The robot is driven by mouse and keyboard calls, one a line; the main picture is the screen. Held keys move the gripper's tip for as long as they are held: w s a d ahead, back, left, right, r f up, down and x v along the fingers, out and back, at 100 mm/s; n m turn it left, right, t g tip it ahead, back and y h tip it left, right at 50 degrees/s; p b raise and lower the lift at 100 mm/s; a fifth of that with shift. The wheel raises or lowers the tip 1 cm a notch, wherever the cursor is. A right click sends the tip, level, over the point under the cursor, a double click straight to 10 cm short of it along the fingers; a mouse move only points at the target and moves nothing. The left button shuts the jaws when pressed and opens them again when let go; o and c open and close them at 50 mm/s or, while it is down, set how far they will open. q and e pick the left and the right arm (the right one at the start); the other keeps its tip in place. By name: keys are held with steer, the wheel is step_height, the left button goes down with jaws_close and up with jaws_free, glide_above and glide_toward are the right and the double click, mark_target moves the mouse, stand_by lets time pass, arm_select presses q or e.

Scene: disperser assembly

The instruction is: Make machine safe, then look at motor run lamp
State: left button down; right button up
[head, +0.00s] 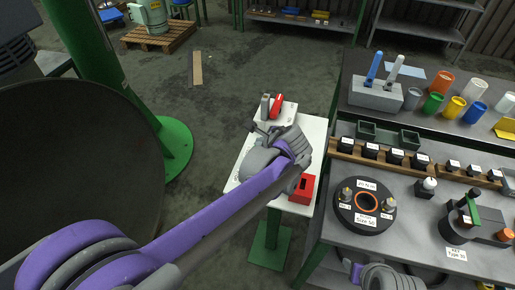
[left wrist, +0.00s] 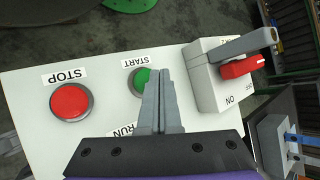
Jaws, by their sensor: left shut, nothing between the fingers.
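The white control panel (head: 245,165) stands on a green post. In the left wrist view it carries a red STOP button (left wrist: 71,102), a green START button (left wrist: 137,82) partly behind my fingers, and a partly covered RUN label (left wrist: 122,131). No run lamp shows; my gripper covers that area. A white switch box (left wrist: 208,80) marked ON and OFF has a red handle (left wrist: 243,67) and a grey lever (left wrist: 250,46) side by side. My left gripper (left wrist: 161,76) is shut and empty, over the panel between START and the switch box. Of my right arm, only a part shows at the bottom.
A red box (head: 302,189) with a dark slot sits at the panel's near right corner. The workbench (head: 318,228) to the right holds a round black fixture (head: 350,218), coloured cups and small parts.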

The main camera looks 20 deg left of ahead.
stand_by(0.4)
arm_select(q)
steer(key=shift+f, duration=0.45)
arm_select(e)
steer(key=shift+s+f, duration=0.15)
steer(key=shift+f, duration=0.2)
arm_select(q)
steer(key=shift+f+b, duration=0.8)
steer(key=shift+f, duration=0.05)
arm_select(e)
steer(key=shift+s+f, duration=0.15)
steer(key=shift+f, duration=0.5)
arm_select(q)
steer(key=shift+r, duration=0.1)
steer(key=shift+r+p, duration=0.8)
steer(key=shift+r, duration=0.4)
arm_select(e)
steer(key=shift+w+r, duration=0.3)
steer(key=shift+r, duration=0.65)
arm_select(q)
steer(key=shift+r, duration=0.1)
steer(key=shift+r+p, duration=1.4)
steer(key=shift+r, duration=1.1)
steer(key=shift+f, duration=0.1)
arm_select(e)
steer(key=r, duration=0.2)
steer(key=w+r, duration=0.1)
steer(key=shift+w+r, duration=0.15)
steer(key=shift+r, duration=0.2)
